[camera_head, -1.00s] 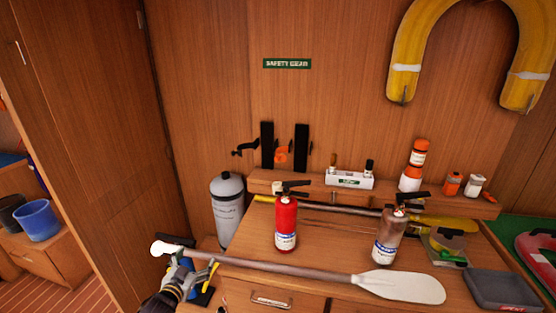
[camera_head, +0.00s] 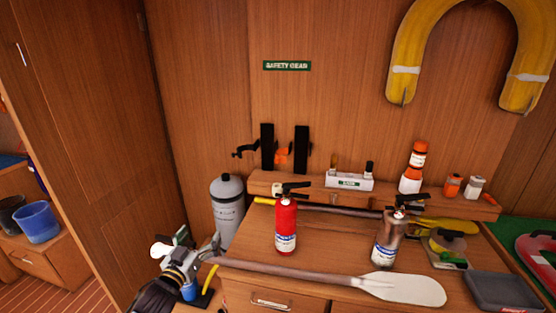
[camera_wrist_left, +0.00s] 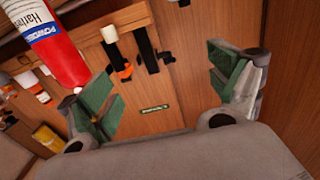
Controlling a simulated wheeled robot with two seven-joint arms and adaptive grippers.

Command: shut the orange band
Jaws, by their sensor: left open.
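The orange band (camera_head: 283,155) is a small strap on the wall, sticking out to the left of the right-hand black bracket (camera_head: 302,150). The left-hand bracket (camera_head: 267,147) has a similar black strap (camera_head: 244,150). The orange band also shows in the left wrist view (camera_wrist_left: 125,72), beyond my fingers and apart from them. My left gripper (camera_head: 198,242) is open and empty, low at the left of the head view, over the handle end of the paddle. Its green-padded fingers (camera_wrist_left: 170,90) are spread in the wrist view. My right gripper is not in view.
A red extinguisher (camera_head: 286,226) and a bare-metal one (camera_head: 388,238) stand on the counter. A paddle (camera_head: 400,288) lies along the front. A grey cylinder (camera_head: 227,205) stands left of the counter. A shelf (camera_head: 300,192) runs below the brackets, carrying a small white box (camera_head: 349,181).

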